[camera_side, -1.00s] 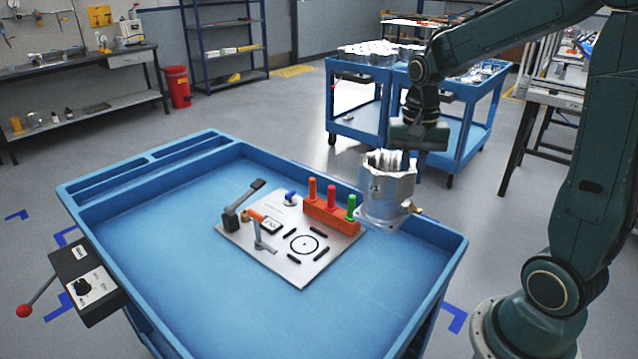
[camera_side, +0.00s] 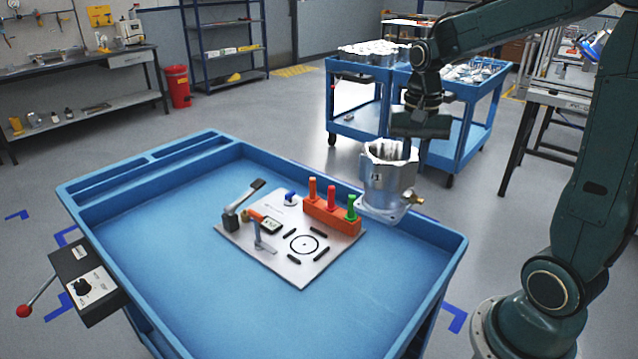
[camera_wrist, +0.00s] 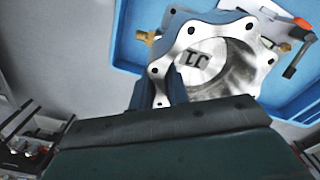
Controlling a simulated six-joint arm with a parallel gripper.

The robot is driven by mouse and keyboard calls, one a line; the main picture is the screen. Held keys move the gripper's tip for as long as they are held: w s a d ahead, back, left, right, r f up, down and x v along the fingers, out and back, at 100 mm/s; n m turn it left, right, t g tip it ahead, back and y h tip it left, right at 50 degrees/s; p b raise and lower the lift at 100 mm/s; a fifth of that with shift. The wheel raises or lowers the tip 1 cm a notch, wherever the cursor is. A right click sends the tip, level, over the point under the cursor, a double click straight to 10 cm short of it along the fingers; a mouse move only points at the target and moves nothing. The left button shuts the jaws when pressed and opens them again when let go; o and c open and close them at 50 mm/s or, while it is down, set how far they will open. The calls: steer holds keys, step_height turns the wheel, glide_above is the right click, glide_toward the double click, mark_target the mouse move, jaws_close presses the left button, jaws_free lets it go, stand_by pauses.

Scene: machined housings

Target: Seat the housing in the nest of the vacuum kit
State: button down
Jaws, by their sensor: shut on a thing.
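The silver machined housing (camera_side: 386,182) hangs in the air over the right rear edge of the blue cart, roughly upright, with a flange at its lower end and a brass fitting at its right. My gripper (camera_side: 408,148) is shut on the housing's wall from above. The vacuum kit's grey plate (camera_side: 300,268) lies on the cart. Its nest (camera_side: 304,244), a black circle with short dark bars around it, is empty, below and left of the housing.
An orange block (camera_side: 331,216) with orange, red and green pegs stands on the plate's rear edge, close left of the housing. The cart's raised rim (camera_side: 445,245) runs below the housing.

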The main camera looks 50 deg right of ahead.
steer(key=shift+w, duration=0.15)
steer(key=w+a+f, duration=0.2)
steer(key=w+f, duration=0.4)
steer(key=w, duration=0.3)
steer(key=w+a+f, duration=0.3)
steer(key=w+f, duration=0.2)
steer(key=w, duration=0.4)
steer(key=shift+w+a+f+m, duration=0.2)
steer(key=shift+w+f+m, duration=0.1)
steer(key=shift+w+f, duration=0.1)
steer(key=shift+f, duration=3.25)
stand_by(2.4)
